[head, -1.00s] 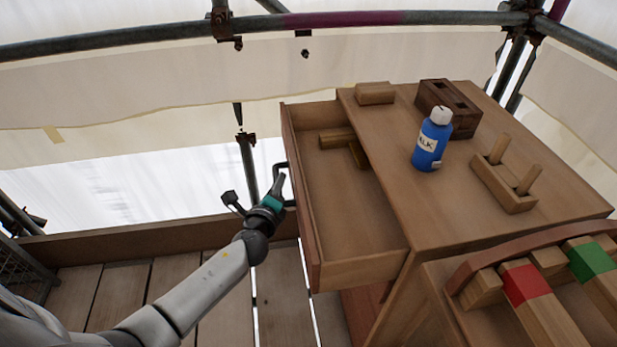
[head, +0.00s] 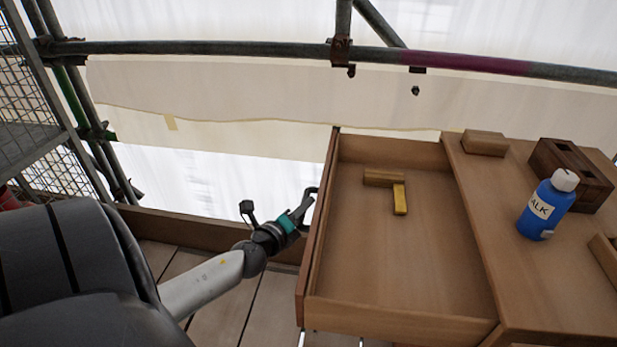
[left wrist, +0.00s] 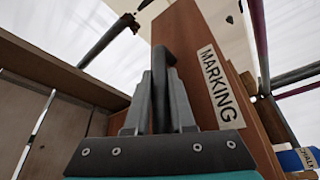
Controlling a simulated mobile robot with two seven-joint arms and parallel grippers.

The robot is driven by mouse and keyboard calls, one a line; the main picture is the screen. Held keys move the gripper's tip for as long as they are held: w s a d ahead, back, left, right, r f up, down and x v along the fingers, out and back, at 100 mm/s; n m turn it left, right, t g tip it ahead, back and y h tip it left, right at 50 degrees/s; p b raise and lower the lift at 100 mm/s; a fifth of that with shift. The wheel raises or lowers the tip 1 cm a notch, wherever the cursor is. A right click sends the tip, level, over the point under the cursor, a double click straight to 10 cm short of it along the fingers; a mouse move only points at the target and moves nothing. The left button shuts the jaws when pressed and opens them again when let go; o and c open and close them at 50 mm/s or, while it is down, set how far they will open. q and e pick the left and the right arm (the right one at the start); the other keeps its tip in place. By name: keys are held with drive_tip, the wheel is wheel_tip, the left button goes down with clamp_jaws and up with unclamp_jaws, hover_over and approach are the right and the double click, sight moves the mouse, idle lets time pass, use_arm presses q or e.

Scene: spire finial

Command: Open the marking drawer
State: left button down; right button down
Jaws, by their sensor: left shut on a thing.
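The marking drawer (head: 405,270) stands pulled out from the wooden bench on its left side, and its inside shows in the head view. A wooden tool with a brass-coloured part (head: 399,199) lies in it. In the left wrist view the drawer front (left wrist: 190,60) carries a label (left wrist: 220,87) reading MARKING. My left gripper (head: 303,208) is at the drawer front, shut on the dark handle (left wrist: 162,58), and its fingers (left wrist: 160,100) fill the middle of the wrist view. My right gripper is not in view.
On the bench top (head: 545,285) stand a blue bottle (head: 545,208), a dark wooden block with slots (head: 572,172) and a small wooden block (head: 484,143). Scaffold tubes (head: 250,48) and pale sheeting run behind. Plank floor (head: 225,300) lies left of the drawer.

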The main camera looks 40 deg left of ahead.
use_arm(q)
drive_tip(key=c, duration=0.8)
unclamp_jaws()
drive_tip(key=shift+o, duration=0.2)
drive_tip(key=shift+s+d+r, duration=0.1)
drive_tip(key=shift+s+d, duration=0.05)
drive_tip(key=shift+s, duration=0.4)
drive_tip(key=v, duration=1.4)
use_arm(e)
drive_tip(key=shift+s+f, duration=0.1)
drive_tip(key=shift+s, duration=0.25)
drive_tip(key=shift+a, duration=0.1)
